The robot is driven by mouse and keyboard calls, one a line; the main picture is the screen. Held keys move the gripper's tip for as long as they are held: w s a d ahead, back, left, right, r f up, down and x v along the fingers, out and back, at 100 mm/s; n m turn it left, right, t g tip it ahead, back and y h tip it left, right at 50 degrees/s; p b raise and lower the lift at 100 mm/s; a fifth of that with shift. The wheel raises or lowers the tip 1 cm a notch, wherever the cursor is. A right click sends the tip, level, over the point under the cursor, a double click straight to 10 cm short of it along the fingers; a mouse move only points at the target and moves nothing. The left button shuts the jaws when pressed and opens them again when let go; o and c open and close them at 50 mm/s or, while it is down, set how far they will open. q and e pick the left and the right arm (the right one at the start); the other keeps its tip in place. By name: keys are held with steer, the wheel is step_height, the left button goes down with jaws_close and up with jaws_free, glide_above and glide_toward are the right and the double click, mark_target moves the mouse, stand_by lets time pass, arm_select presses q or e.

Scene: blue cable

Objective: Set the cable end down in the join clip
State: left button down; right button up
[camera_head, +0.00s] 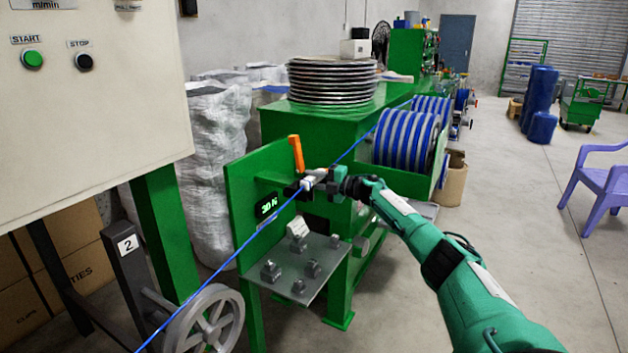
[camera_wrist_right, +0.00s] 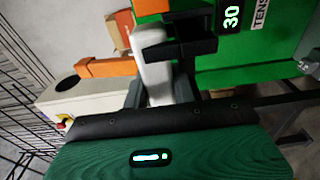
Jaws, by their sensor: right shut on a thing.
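The blue cable (camera_head: 258,229) runs in the head view from the grey wheel at lower left up to the fingertips of my right gripper (camera_head: 312,183). Beyond it, blue cable continues up to the right towards the spools. My right gripper is shut at the cable line, beside the green panel; its fingers hide the held cable end. In the right wrist view, a pale finger (camera_wrist_right: 153,65) stands beside a dark block with a slot (camera_wrist_right: 178,42), which may be the join clip. The cable does not show there, so I cannot tell whether it touches the clip. My left gripper is not in view.
An orange lever (camera_head: 297,152) stands just above the gripper. A green panel (camera_head: 240,190) with a lit display is to its left. A grey shelf (camera_head: 312,262) with several small metal blocks lies below. Blue spools (camera_head: 405,138) stand behind, right.

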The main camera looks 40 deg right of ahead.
steer(key=shift+f+b, duration=0.3)
steer(key=shift+f, duration=0.1)
stand_by(0.6)
steer(key=o, duration=1)
steer(key=shift+b+v, duration=0.8)
steer(key=shift+v, duration=6.15)
